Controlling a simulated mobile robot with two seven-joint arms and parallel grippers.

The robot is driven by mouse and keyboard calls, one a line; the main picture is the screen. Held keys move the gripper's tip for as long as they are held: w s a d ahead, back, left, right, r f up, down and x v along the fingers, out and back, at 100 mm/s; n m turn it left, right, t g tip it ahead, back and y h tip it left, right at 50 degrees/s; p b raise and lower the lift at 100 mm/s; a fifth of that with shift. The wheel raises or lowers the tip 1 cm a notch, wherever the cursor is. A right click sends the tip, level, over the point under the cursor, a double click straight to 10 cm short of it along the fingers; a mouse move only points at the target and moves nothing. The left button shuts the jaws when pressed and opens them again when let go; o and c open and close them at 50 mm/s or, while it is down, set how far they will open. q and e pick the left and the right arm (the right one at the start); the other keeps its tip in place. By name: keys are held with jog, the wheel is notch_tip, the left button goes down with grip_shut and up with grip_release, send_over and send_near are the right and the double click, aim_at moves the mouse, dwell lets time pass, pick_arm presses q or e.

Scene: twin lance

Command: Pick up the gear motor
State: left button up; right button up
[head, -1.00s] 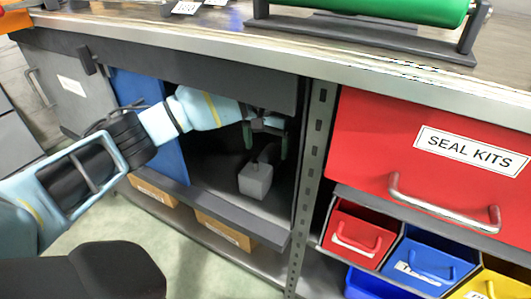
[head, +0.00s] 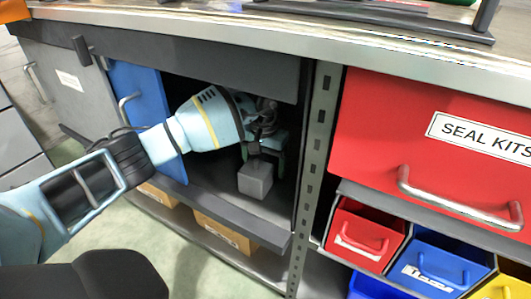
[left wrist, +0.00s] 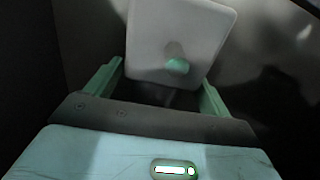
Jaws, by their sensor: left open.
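The gear motor looks to be the small grey block (head: 255,182) on the floor of the dark open cabinet bay. A short piece sticks up from its top. My left gripper (head: 262,155) is inside the bay just above the block, pointing down, with its green fingers apart. In the left wrist view the block's pale face (left wrist: 150,55) shows beyond the fingers of the open gripper (left wrist: 158,92), a round greenish spot on it. Whether the fingers reach down beside the block or touch it, I cannot tell. My right gripper is out of view.
A dark beam (head: 200,65) runs over the bay. A blue door (head: 138,95) stands at its left and a perforated steel post (head: 312,150) at its right. Right of that are a red SEAL KITS drawer (head: 430,150) and coloured bins. Cardboard boxes (head: 225,230) sit below.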

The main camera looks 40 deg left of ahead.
pick_arm(q)
jog(key=shift+f, duration=0.4)
jog(key=shift+r, duration=0.1)
grip_shut()
jog(key=shift+w+r, duration=0.1)
